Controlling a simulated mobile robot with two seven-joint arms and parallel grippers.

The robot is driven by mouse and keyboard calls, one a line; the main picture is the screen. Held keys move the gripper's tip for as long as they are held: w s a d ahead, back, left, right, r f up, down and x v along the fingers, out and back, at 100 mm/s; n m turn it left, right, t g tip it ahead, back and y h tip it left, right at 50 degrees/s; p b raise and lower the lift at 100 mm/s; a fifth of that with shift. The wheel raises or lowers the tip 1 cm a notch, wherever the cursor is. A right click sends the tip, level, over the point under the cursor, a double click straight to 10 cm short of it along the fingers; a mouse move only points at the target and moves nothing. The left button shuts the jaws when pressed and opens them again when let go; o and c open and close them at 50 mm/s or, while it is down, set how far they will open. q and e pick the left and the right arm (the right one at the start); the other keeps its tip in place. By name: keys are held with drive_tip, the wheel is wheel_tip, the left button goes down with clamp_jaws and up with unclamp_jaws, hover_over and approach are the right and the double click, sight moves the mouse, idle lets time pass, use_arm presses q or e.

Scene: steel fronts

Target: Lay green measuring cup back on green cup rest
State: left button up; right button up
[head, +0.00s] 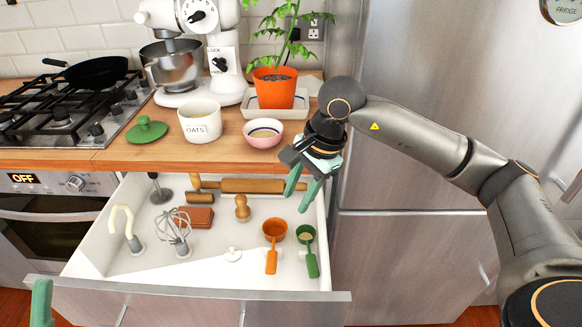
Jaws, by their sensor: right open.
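The green measuring cup (308,245) lies in the open drawer at its right side, handle towards the drawer front. I cannot make out a separate green cup rest under or beside it. My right gripper (302,194) is open and empty, its green fingers pointing down above the drawer's back right part, behind and above the cup and apart from it. Of my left gripper (42,303) only a green finger shows at the bottom left edge, so its opening cannot be seen.
An orange measuring cup (273,240) lies left of the green one. The drawer (200,292) also holds a whisk (174,229), rolling pin (255,186) and brown block (198,217). On the counter are a green lid-like disc (147,130), OATS jar (201,124) and pink bowl (263,134).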

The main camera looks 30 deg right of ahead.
drive_tip(key=s+a+r+n+g+p, duration=0.3)
drive_tip(key=s+a+r+n+p, duration=0.2)
drive_tip(key=r+n+p, duration=0.4)
drive_tip(key=s+n+p, duration=0.1)
drive_tip(key=n+p, duration=0.2)
drive_tip(key=n, duration=0.3)
drive_tip(key=shift+s+a+g+p, duration=0.2)
drive_tip(key=shift+g+p, duration=0.1)
drive_tip(key=shift+p, duration=0.05)
drive_tip(key=shift+f, duration=0.1)
